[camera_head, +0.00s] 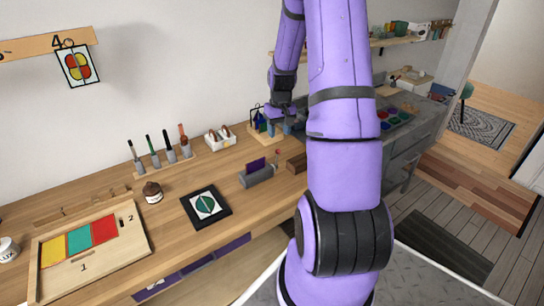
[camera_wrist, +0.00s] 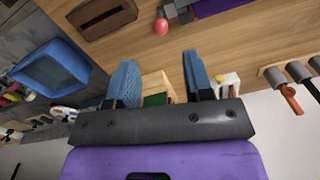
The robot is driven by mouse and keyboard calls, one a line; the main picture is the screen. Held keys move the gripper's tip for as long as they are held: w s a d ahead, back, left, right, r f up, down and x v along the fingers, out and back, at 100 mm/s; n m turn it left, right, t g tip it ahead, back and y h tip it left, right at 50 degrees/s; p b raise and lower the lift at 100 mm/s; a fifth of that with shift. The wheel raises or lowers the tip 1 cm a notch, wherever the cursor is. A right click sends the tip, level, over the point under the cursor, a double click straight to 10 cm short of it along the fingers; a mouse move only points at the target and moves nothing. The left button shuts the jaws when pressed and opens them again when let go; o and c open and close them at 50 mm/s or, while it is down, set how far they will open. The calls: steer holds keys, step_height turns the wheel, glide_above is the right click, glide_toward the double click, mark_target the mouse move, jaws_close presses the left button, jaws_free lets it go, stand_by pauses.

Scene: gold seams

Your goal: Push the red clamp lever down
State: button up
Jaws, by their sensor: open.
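The clamp is a grey block (camera_head: 258,179) on the wooden workbench, with a purple piece (camera_head: 256,165) standing in it. Its lever has a small red knob (camera_head: 277,152), raised at the clamp's right end in the head view. In the wrist view the red knob (camera_wrist: 160,27) shows at the top, beside a grey part of the clamp (camera_wrist: 176,12) and the purple piece (camera_wrist: 222,6). My gripper (camera_wrist: 160,80) is open, its two blue fingers apart with nothing held between them. It is apart from the knob. In the head view my arm partly hides the gripper.
A brown wooden block (camera_head: 297,162) lies right of the clamp; it also shows in the wrist view (camera_wrist: 102,16). A row of tools (camera_head: 162,152), a brown jar (camera_head: 153,192), a black-framed picture (camera_head: 206,207) and a wooden tray (camera_head: 135,240) stand left. A blue container (camera_wrist: 52,70) shows in the wrist view.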

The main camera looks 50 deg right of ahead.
mark_target(278, 154)
step_height(278, 154, down, 10)
steer(key=shift+a+f, duration=0.15)
steer(key=shift+f, duration=0.05)
stand_by(0.4)
steer(key=shift+w, duration=0.1)
jaws_close()
